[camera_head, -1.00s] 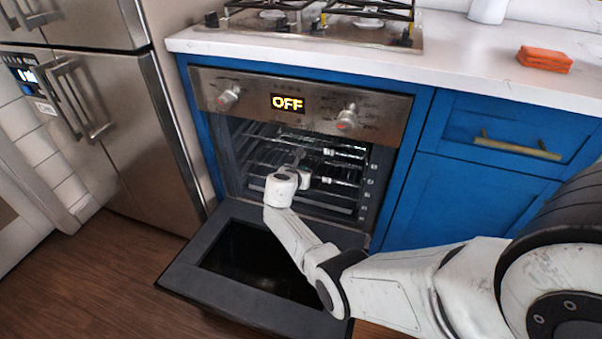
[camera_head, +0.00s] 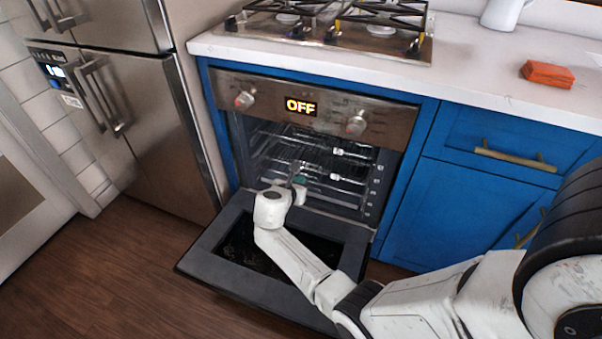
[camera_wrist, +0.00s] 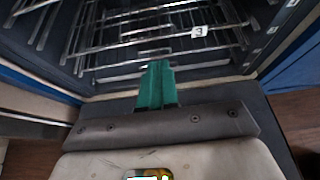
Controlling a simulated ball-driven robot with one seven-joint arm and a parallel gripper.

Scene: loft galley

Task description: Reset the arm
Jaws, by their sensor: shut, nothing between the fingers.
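My gripper (camera_wrist: 157,82) is shut and empty, its green fingers pressed together in the wrist view. It points toward the oven opening and is just in front of the racks. In the head view my gripper (camera_head: 299,180) is small and partly hidden by my white wrist, above the inner end of the lowered oven door. My arm reaches from the lower right across the open door. The oven (camera_head: 385,120) stands open, with its display reading OFF.
The oven door (camera_head: 207,262) is folded down below the arm. Wire racks (camera_wrist: 120,42) fill the oven, one tagged 3. A steel fridge (camera_head: 165,120) stands left, and blue drawers (camera_head: 480,150) stand right. An orange block (camera_head: 547,74) lies on the counter (camera_head: 470,75). Wood floor is clear at lower left.

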